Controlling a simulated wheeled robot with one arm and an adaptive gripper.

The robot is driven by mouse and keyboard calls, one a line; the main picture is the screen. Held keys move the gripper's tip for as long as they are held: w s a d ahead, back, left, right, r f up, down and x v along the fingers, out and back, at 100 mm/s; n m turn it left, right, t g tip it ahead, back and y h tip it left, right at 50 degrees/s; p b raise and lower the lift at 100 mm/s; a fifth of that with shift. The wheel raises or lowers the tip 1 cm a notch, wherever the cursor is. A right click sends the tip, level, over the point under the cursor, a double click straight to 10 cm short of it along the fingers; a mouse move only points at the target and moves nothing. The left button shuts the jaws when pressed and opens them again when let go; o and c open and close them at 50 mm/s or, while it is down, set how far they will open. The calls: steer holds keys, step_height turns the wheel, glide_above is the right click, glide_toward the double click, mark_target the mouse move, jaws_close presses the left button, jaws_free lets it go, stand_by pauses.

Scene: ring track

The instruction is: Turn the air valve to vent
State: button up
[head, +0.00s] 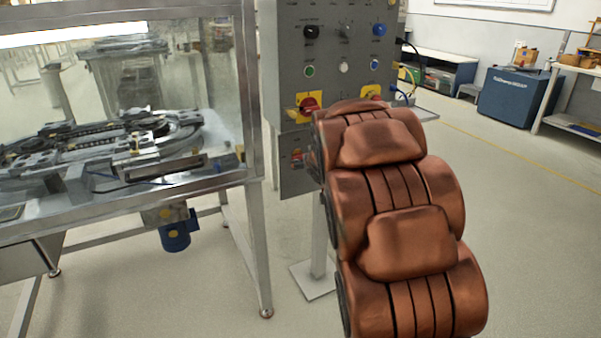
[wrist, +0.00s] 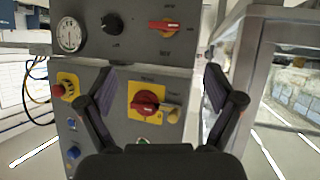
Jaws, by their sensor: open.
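In the wrist view, which shows the panel upside down, a red lever handle (wrist: 166,26) lies roughly level on the grey lower box, with small unreadable labels around it. I take it for the air valve. It also shows small in the head view (head: 297,158), partly beside my arm. A pressure gauge (wrist: 71,34) and a black knob (wrist: 112,23) share that box. My gripper (wrist: 161,88) is open and empty, its two fingers apart in front of the panel, below the lever in the picture. In the head view my arm hides the gripper.
A red rotary switch (wrist: 146,102) on a yellow plate, with a tan tag or padlock beside it, shows between my fingers. A red emergency stop (wrist: 59,90) is to its left. The glazed metal-framed machine (head: 256,180) stands close beside the panel. Open floor (head: 530,230) lies right.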

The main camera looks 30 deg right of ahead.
mark_target(300, 155)
steer(key=shift+w+d+f+n+t+y+b, duration=0.45)
steer(key=shift+w+d+f+t+b, duration=0.8)
steer(key=shift+w, duration=1.45)
steer(key=shift+w+d+f+n+t+y+b, duration=0.2)
steer(key=shift+w+d+f+t+y+b, duration=0.55)
steer(key=shift+w+f+b, duration=1.35)
steer(key=shift+w+d+f+n+t+y+b, duration=0.45)
steer(key=shift+w+d+t+b, duration=0.6)
steer(key=shift+w, duration=2.2)
steer(key=shift+a, duration=0.1)
steer(key=c, duration=1.2)
